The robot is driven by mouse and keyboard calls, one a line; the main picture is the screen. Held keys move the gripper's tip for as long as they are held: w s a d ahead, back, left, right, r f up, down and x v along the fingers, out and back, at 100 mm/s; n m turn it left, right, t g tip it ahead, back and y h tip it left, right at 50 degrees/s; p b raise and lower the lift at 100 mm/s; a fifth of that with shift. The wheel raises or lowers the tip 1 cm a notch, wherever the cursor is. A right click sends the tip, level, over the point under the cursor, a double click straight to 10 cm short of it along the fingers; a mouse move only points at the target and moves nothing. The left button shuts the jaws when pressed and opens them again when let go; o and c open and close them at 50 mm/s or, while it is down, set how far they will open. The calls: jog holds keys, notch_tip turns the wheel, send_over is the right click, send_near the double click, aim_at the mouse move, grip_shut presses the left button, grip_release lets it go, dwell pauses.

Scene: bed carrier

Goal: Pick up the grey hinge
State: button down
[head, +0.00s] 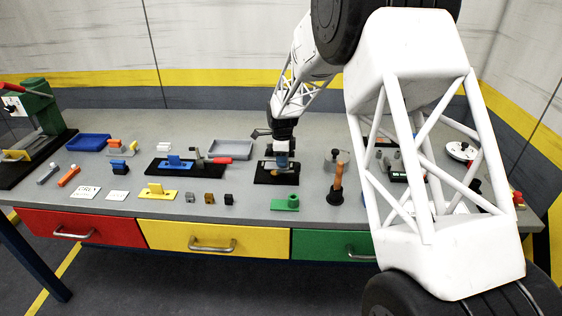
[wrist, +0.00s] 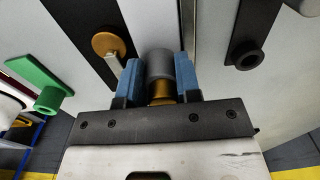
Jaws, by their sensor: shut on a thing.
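My gripper (wrist: 158,80) has two blue fingers, one on each side of a grey round part (wrist: 160,62), which I take to be the grey hinge's barrel. The fingers are shut on it. A brass-coloured piece (wrist: 160,92) shows just below the barrel, between the fingers. The rest of the grey part is hidden. In the head view my gripper (head: 282,160) points down over a black base plate (head: 268,181) at the middle of the bench. I cannot tell whether the grey part is lifted clear of the plate.
A green piece with a round barrel (head: 286,202) lies in front. A wooden-handled tool (head: 338,176) stands to the right. A grey tray (head: 232,149) and a red-handled crank (head: 217,161) are to the left. My arm hides much of the bench's right side.

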jog(key=shift+r, duration=5)
